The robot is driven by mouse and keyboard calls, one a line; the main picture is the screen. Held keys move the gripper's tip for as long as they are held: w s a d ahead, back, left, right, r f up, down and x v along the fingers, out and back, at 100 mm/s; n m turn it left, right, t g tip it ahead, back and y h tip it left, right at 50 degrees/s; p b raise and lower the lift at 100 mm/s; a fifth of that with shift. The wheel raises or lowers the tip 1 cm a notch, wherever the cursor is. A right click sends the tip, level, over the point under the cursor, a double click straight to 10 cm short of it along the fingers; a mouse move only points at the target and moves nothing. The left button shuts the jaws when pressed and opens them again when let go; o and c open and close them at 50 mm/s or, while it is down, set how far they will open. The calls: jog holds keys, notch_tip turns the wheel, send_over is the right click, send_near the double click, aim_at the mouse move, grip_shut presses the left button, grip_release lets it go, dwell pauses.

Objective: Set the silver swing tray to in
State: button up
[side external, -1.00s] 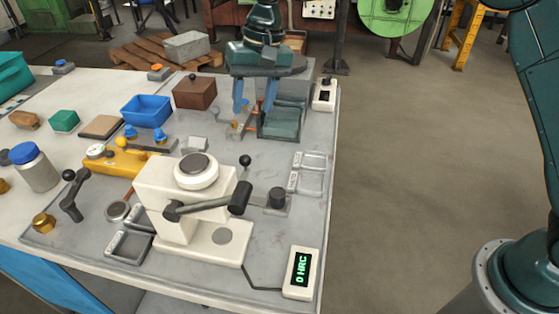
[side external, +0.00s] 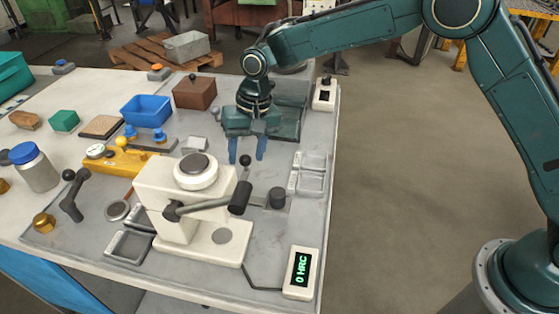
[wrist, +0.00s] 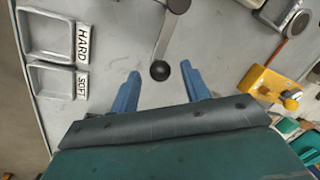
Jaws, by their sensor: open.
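My gripper (side external: 247,152) is open above the grey bench, fingers pointing down. In the wrist view, the black ball knob (wrist: 160,70) of a grey swing arm (wrist: 168,38) shows between my gripper's fingertips (wrist: 162,76), without visible contact. In the side view the knob (side external: 245,160) is just in front of the fingers. The arm seems to run to a dark round post (side external: 277,197) on a grey base. I cannot tell for sure that this is the silver swing tray; its plate is largely hidden by the tester's lever.
A white hardness tester (side external: 190,205) with a lever stands close in front left. HARD and SOFT trays (wrist: 60,35) lie to the right in the side view. A yellow tool (side external: 125,162) and blue bin (side external: 147,110) are left. A readout (side external: 300,272) sits at the front.

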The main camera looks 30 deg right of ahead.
jog(key=shift+a+f, duration=0.1)
jog(key=shift+f, duration=0.25)
grip_shut()
